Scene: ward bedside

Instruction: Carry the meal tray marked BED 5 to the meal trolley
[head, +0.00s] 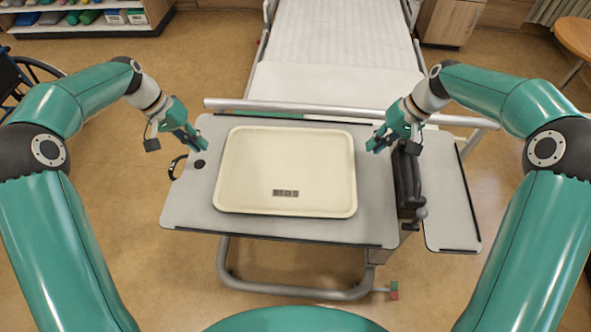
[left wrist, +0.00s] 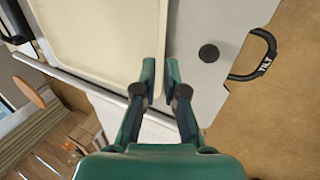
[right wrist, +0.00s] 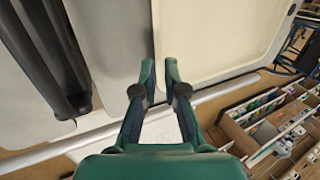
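The cream meal tray (head: 290,165) lies flat on the grey overbed table. A small dark label on its near side seems to read BED 5. My left gripper (head: 202,147) is open and empty, just off the tray's left edge. In the left wrist view the tray's rim (left wrist: 160,45) runs between the open fingertips (left wrist: 160,68). My right gripper (head: 372,147) is open and empty, just off the right edge. In the right wrist view the rim (right wrist: 157,40) also runs between its fingertips (right wrist: 160,68). No contact shows. No meal trolley is visible.
The overbed table (head: 185,205) has a side panel (head: 447,205) at the right, with a dark handle-like part (head: 406,180) between. A bed (head: 335,85) with a rail stands behind. A wheelchair (head: 30,75) is at far left, a shelf (head: 85,20) behind it.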

